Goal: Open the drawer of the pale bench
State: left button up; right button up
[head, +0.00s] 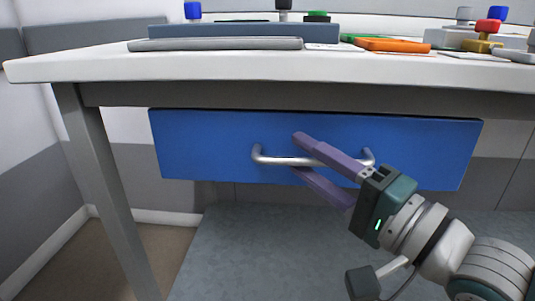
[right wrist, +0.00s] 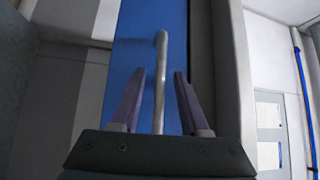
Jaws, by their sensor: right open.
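The pale bench (head: 200,70) has one wide drawer with a blue front (head: 205,145) under its top. The drawer looks closed, with no gap showing. A silver bar handle (head: 275,160) runs along the middle of the front and also shows in the right wrist view (right wrist: 161,65). My right gripper (head: 298,155) is open, with one purple finger above the bar and the other below it. In the right wrist view the bar lies between the two fingers (right wrist: 160,80), with a gap on each side. My left gripper is not in view.
On the bench top are a long grey bar (head: 215,44), an orange block (head: 393,45) and a red-topped yellow piece (head: 484,38), with several knobbed pieces behind. A bench leg (head: 105,190) stands at left. The space below the drawer is open.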

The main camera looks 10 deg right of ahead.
grip_shut()
dwell(0.3)
dwell(1.1)
